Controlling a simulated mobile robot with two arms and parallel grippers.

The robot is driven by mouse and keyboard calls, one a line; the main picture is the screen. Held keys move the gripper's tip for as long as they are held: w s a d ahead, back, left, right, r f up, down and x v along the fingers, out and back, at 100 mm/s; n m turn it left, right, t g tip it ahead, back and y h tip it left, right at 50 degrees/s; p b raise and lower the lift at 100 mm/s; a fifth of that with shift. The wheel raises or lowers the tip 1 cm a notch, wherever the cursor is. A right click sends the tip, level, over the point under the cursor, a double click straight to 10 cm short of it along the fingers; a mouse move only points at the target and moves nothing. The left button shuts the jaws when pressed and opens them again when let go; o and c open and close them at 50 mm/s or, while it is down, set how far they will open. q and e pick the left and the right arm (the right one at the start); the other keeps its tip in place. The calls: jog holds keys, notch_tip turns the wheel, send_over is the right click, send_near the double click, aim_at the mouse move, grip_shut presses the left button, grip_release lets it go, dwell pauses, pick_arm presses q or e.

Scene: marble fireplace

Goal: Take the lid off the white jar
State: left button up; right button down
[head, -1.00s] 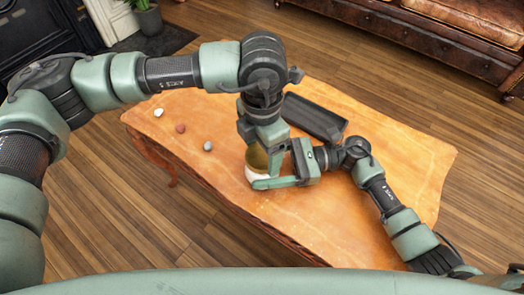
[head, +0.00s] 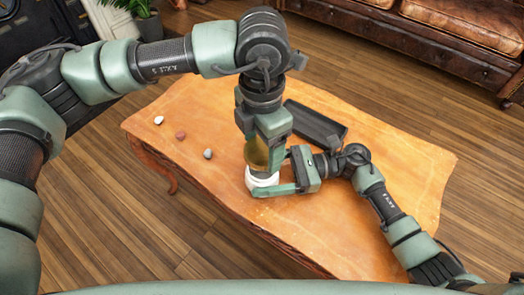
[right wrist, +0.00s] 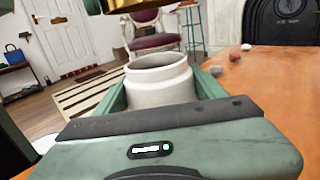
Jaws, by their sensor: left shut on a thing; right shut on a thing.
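The white jar (head: 262,180) stands on the wooden table, with my right gripper (head: 272,180) shut around its sides. In the right wrist view the jar (right wrist: 158,84) is upright between the fingers and its round mouth is open. My left gripper (head: 263,148) is above the jar, pointing down, shut on the gold-brown lid (head: 257,154). The lid's lower edge also shows at the top of the right wrist view (right wrist: 148,4), clear above the jar's rim.
A long dark tray (head: 315,124) lies on the table (head: 390,160) behind my right gripper. A white stone (head: 159,120), a reddish stone (head: 180,135) and a grey stone (head: 208,153) lie at the left. The table's right part is clear.

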jog(key=shift+c, duration=0.6)
grip_release()
jog(key=shift+d, duration=0.1)
